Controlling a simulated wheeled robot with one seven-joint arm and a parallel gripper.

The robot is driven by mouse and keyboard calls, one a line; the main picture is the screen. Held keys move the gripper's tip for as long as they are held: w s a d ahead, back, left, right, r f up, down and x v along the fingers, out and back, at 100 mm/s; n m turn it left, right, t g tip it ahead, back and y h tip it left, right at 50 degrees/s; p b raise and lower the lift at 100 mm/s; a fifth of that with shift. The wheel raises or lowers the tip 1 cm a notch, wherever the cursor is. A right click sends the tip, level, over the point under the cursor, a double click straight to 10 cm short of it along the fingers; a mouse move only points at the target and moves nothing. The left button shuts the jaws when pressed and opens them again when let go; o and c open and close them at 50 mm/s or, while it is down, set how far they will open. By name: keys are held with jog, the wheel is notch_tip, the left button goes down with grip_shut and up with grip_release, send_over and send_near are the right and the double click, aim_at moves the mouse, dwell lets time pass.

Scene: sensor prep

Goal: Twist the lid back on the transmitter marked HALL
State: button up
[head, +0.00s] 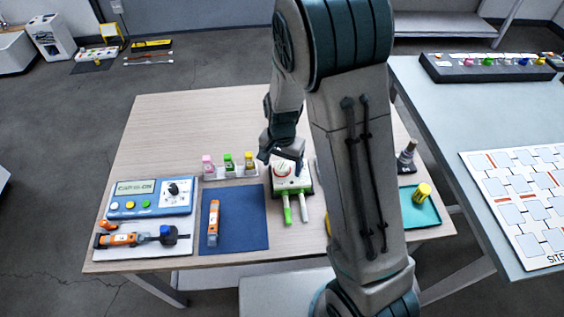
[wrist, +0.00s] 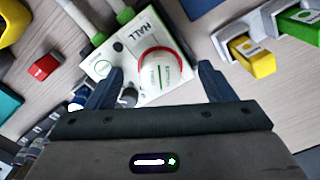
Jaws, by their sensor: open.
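The transmitter marked HALL (wrist: 128,45) is a white box with green trim, and it also shows on the wooden table in the head view (head: 293,185). A round white lid (wrist: 160,72) with a green line and a red ring around it sits on its top. I cannot tell whether the lid is fully seated. My gripper (wrist: 160,70) is open, with one finger on each side of the lid and gaps visible. In the head view my gripper (head: 284,155) is just above the transmitter, partly covering it.
A rack with pink, green and yellow pieces (head: 228,162) stands left of the transmitter. A blue mat (head: 250,215) holds an orange device (head: 213,222). A blue control box (head: 150,198) is farther left. A yellow cylinder (head: 422,193) is on a teal tray (head: 418,217) at right. The table's back is clear.

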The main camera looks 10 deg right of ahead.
jog(key=shift+r+p, duration=0.55)
jog(key=shift+r, duration=0.15)
dwell(0.4)
jog(key=shift+r+p, duration=2.25)
jog(key=shift+r, duration=0.7)
jog(key=shift+r, duration=0.2)
jog(key=s+d+r+n+t, duration=0.1)
jog(key=s+d+r+n, duration=0.2)
jog(key=s+r, duration=0.5)
jog(key=s+d+r+n+t, duration=0.2)
jog(key=s+d+r, duration=0.4)
jog(key=s+r, duration=0.3)
jog(key=shift+d+r+n, duration=0.2)
jog(key=shift+r+n, duration=0.2)
jog(key=shift+r, duration=0.25)
jog(key=c, duration=0.4)
